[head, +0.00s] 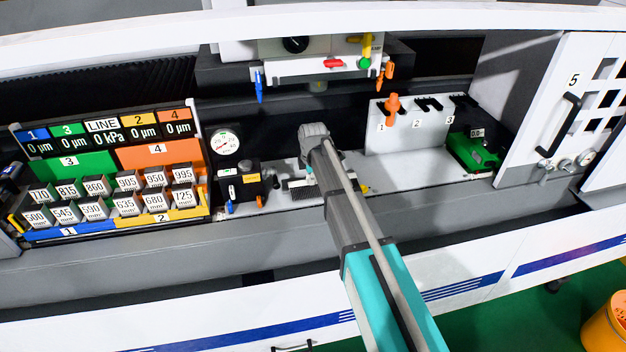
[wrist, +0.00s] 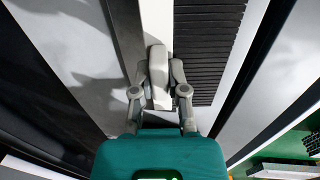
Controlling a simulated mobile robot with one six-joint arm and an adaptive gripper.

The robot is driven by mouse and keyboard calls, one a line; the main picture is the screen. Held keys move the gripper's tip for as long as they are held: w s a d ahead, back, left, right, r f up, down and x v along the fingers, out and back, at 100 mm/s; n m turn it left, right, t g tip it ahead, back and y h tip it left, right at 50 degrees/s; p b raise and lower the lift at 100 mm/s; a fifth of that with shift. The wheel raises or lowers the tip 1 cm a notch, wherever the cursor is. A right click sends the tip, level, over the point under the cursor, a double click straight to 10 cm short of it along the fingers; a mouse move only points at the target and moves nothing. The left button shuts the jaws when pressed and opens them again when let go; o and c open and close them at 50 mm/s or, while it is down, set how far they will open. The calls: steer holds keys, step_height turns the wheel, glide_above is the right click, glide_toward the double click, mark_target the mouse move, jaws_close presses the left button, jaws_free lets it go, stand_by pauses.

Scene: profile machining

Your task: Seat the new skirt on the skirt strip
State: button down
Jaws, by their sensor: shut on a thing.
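In the wrist view my gripper (wrist: 159,72) is shut on a pale grey, narrow block (wrist: 160,85), which I take for the new skirt. The block stands between the two fingers and points away from the palm. Beyond it lie a white strip (wrist: 157,20) and a dark ribbed strip (wrist: 207,50); I cannot tell which is the skirt strip, or whether the block touches either. In the head view my arm hides the gripper and block. A small dark ribbed piece (head: 298,184) shows on the ledge just left of my arm.
A rack of numbered blocks (head: 110,195) stands at the left, with a dial gauge (head: 225,142) beside it. At the right are a slotted grey holder (head: 405,140) with an orange tool (head: 393,108) and a green device (head: 472,152). A machine head (head: 310,65) overhangs the ledge.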

steer(key=shift+r+p, duration=1.3)
steer(key=shift+r, duration=0.05)
steer(key=s+d+r+p, duration=0.4)
steer(key=s+r+p, duration=0.6)
steer(key=s, duration=0.3)
steer(key=shift+s, duration=0.2)
steer(key=shift+d+r, duration=0.1)
steer(key=c, duration=1.3)
jaws_free()
jaws_close()
